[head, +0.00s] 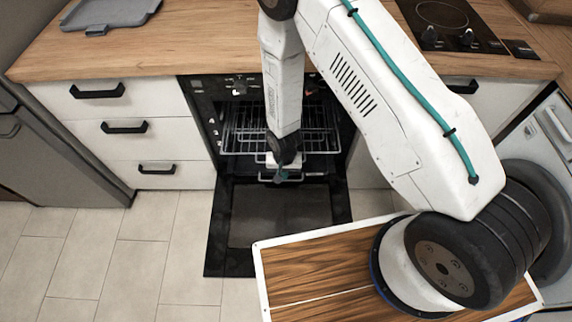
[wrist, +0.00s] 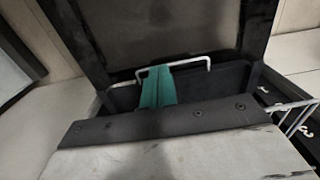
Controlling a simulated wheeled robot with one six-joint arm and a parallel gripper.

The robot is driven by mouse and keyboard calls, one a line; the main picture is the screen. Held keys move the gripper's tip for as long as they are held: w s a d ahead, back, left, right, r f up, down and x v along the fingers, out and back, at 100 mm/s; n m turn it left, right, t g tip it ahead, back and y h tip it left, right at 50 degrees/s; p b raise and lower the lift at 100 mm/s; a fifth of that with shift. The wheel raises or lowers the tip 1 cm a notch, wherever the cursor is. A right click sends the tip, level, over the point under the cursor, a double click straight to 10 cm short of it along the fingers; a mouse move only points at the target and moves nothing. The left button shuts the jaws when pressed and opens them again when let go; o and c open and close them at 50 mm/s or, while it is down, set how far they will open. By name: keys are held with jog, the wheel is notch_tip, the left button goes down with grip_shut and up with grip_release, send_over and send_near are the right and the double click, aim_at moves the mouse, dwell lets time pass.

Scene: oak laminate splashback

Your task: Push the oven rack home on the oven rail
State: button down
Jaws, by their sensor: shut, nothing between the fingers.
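The oven rack (head: 238,140) is a silver wire grid inside the open oven, level, with its front edge near the oven mouth. My gripper (head: 281,177) points down at the middle of the oven's front, over the hinge end of the open door (head: 325,205). Its green fingers are shut and hold nothing. In the wrist view a pale wire loop (wrist: 205,62) lies right at the fingertips (wrist: 157,85); whether they touch cannot be told. Part of the rack shows at the right edge there (wrist: 297,115). My arm hides the rack's middle, and the oven rail cannot be clearly made out.
White drawers with black handles (head: 127,127) stand left of the oven. The wood worktop (head: 190,50) carries a grey tray (head: 108,12) and a black hob (head: 445,22). The tiled floor (head: 140,250) left of the lowered door is clear.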

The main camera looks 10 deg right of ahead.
jog(key=shift+w+d+f, duration=0.1)
jog(key=shift+w+d, duration=0.15)
jog(key=shift+w, duration=0.75)
jog(key=shift+w+d+f, duration=0.1)
jog(key=shift+w+d, duration=0.1)
jog(key=shift+w, duration=0.8)
jog(key=w, duration=0.3)
jog(key=w+d, duration=0.1)
jog(key=w, duration=0.2)
jog(key=shift+w+d, duration=0.15)
jog(key=shift+w, duration=0.2)
jog(key=shift+s, duration=0.15)
